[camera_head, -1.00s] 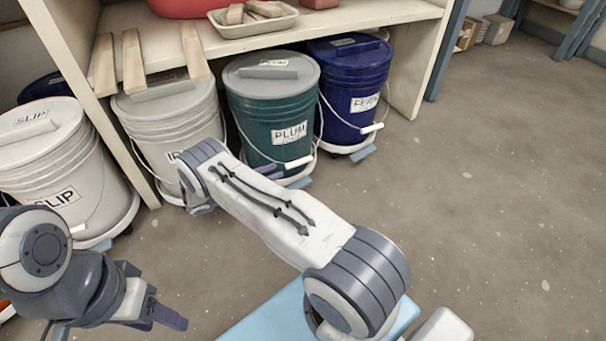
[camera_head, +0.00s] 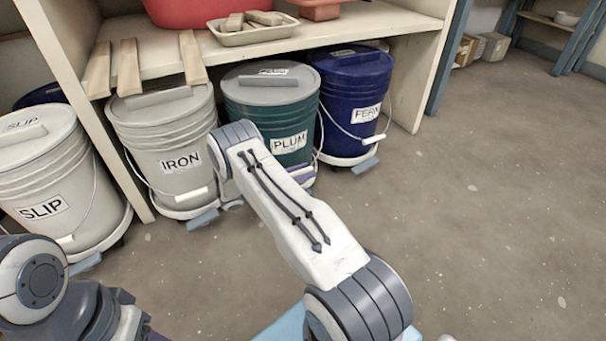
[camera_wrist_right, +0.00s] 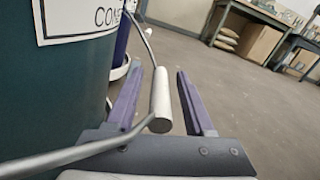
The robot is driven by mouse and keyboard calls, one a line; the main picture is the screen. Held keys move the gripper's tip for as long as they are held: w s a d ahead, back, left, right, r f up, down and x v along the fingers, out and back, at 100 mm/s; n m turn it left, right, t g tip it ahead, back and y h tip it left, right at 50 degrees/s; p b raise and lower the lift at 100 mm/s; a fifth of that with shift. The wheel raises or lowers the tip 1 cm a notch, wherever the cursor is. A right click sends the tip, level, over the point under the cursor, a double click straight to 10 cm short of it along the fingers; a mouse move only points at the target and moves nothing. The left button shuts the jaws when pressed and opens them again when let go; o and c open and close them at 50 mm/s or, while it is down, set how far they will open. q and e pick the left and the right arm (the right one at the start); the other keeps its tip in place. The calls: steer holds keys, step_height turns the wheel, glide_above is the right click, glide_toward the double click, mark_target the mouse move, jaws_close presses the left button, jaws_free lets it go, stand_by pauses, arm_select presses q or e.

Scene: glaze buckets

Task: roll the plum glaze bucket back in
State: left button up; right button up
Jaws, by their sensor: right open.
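The plum glaze bucket (camera_head: 262,112) is teal with a grey lid and a PLUM label. It stands upright under the shelf, between the iron and fern buckets; my right arm hides its lower front. In the right wrist view its teal wall (camera_wrist_right: 50,105) fills the left. My right gripper (camera_wrist_right: 160,75) is open, its purple fingers on either side of the grey handle grip (camera_wrist_right: 161,104) in that view; I cannot tell if they touch it. In the head view a purple part of this gripper (camera_head: 302,175) shows low beside the bucket. My left gripper (camera_head: 132,325) is at the bottom left, mostly cut off.
The grey iron bucket (camera_head: 165,130) is left of plum, and the blue fern bucket (camera_head: 350,90) is right. The slip bucket (camera_head: 45,165) stands outside the shelf post. A shelf (camera_head: 340,25) overhangs the buckets. The floor (camera_head: 480,190) at front and right is clear.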

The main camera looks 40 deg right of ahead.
jaws_close()
steer(key=shift+a, duration=0.1)
stand_by(1.2)
